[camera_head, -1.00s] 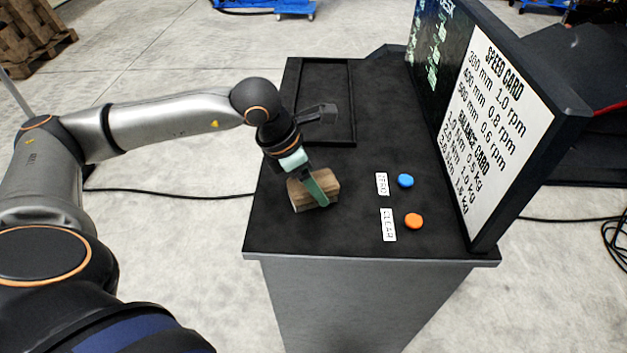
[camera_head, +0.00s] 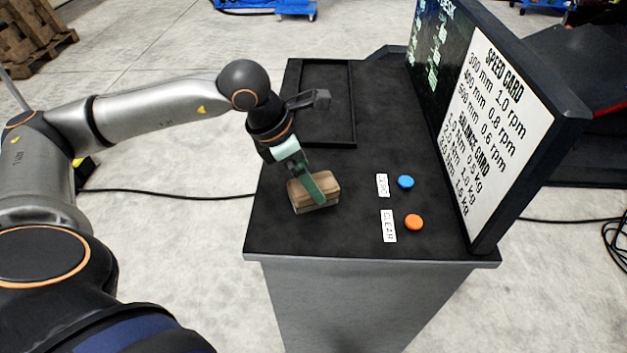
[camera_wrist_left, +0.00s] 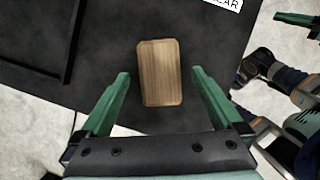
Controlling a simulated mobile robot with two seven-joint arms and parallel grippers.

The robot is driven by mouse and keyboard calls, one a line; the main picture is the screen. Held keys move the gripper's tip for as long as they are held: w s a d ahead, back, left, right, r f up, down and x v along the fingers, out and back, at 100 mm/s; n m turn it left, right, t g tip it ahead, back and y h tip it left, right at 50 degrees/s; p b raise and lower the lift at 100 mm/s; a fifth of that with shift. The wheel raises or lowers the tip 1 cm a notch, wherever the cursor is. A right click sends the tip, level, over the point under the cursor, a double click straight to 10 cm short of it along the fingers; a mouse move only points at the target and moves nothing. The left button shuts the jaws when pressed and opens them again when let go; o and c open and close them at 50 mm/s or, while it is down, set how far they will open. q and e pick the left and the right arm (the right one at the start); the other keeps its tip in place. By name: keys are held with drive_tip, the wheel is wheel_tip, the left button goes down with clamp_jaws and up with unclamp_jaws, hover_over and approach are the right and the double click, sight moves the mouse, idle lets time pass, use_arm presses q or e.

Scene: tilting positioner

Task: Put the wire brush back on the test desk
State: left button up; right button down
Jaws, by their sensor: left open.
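The wire brush, seen as a wooden block (camera_head: 312,192), lies on the black top of the test desk (camera_head: 290,238), near its left front part. In the left wrist view the brush (camera_wrist_left: 159,72) shows its plain wooden back; its bristles are not seen. My left gripper (camera_head: 318,201) is just above the brush in the head view. In the left wrist view its green fingers (camera_wrist_left: 160,78) are spread wide, one on each side of the brush, with a gap on both sides. My right gripper is not in the head view.
A shallow black tray (camera_head: 352,128) is at the desk's back left. A blue button (camera_head: 405,182) and an orange button (camera_head: 413,222) sit right of the brush. A screen with a speed card (camera_head: 495,130) stands along the right edge.

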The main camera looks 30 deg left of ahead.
use_arm(q)
drive_tip(key=v, duration=0.9)
